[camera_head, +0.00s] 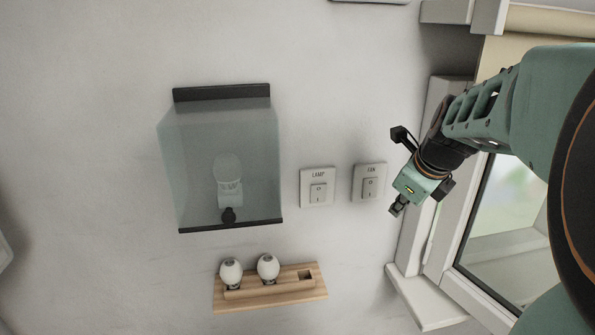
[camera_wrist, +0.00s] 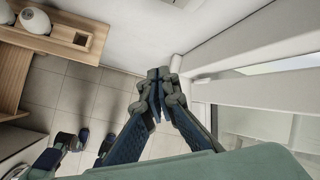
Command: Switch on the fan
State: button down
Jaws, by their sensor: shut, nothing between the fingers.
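The fan switch (camera_head: 369,184) is a light wall plate marked FAN with a small rocker. In the head view it sits right of the lamp switch (camera_head: 318,188), a similar plate marked LAMP. My gripper (camera_head: 397,209) is to the right of the fan switch and slightly lower in the picture, apart from it. In the wrist view my gripper (camera_wrist: 157,78) is shut with its fingertips together and nothing between them. Neither switch shows in the wrist view. I cannot tell the rocker's position. The fan itself is not clearly in view.
A glass-fronted box (camera_head: 190,165) with a bulb inside hangs left of the switches. A wooden shelf (camera_head: 290,293) with two white bulbs is below it. The window frame (camera_head: 408,250) and its sill are close on the right. The wall between shelf and window is bare.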

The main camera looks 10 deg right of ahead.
aim_at(375, 194)
jog(key=r+m, duration=0.1)
jog(key=m, duration=0.1)
jog(key=w+r+m, duration=0.1)
jog(key=r+m, duration=0.1)
jog(key=r+m+t, duration=0.1)
jog(key=m, duration=0.1)
jog(key=shift+w+r+m+y, duration=0.2)
jog(key=shift+w+m+y, duration=0.1)
jog(key=shift+m+y, duration=0.1)
jog(key=shift+f, duration=0.15)
jog(key=shift+w+r+b+x, duration=0.35)
jog(key=shift+b+x, duration=0.65)
jog(key=shift+x, duration=1.1)
jog(key=shift+w+r+b+x, duration=0.4)
jog(key=shift+b+x, duration=0.65)
jog(key=shift+x, duration=1.05)
jog(key=shift+w+r+b+x, duration=0.2)
jog(key=shift+w+b+x, duration=0.55)
jog(key=shift+x, duration=1.35)
jog(key=shift+s, duration=0.2)
